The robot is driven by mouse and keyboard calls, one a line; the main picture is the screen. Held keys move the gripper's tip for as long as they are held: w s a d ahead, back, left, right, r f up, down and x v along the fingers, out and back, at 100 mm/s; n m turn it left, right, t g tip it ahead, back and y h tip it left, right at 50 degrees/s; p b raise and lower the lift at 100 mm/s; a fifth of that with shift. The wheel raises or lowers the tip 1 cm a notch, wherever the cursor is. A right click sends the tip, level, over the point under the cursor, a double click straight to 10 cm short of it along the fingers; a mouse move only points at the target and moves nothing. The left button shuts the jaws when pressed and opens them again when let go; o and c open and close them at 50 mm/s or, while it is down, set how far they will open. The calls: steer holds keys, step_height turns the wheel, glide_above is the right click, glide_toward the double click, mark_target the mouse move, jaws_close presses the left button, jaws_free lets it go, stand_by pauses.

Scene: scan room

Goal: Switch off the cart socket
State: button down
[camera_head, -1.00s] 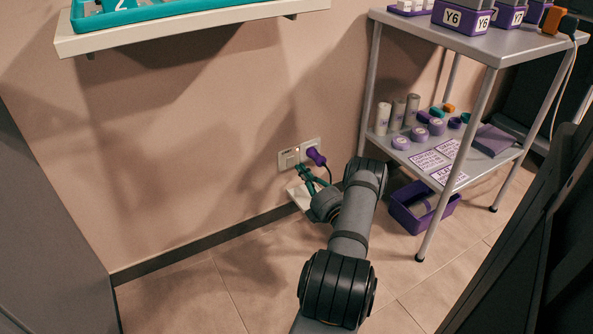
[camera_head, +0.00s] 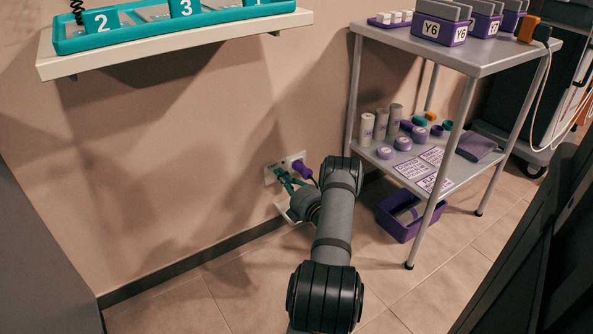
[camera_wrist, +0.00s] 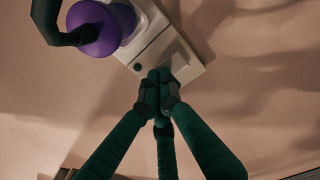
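The cart socket (camera_head: 269,174) is a pale wall plate low on the wall, left of the metal cart. A purple plug (camera_head: 302,169) with a dark cable sits in its right part; the plug also shows in the wrist view (camera_wrist: 104,29). My gripper (camera_head: 281,175) is at the left part of the plate. In the wrist view its green fingers (camera_wrist: 159,78) are shut together with nothing between them. Their tips overlap the switch part of the plate (camera_wrist: 184,65); contact is hard to tell. A small dark round dot (camera_wrist: 138,67) shows beside the switch, which the fingertips partly hide.
The metal cart (camera_head: 463,55) stands to the right, with purple boxes on top and rolls below. A purple bin (camera_head: 398,228) is on the floor under it. A shelf (camera_head: 150,52) with a teal numbered tray juts out above left. The floor in front is clear.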

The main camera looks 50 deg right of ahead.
steer(key=r+p+v, duration=0.2)
steer(key=p+v, duration=0.5)
steer(key=v, duration=0.7)
steer(key=shift+d, duration=0.25)
steer(key=shift+s+r, duration=0.1)
steer(key=shift+r, duration=0.05)
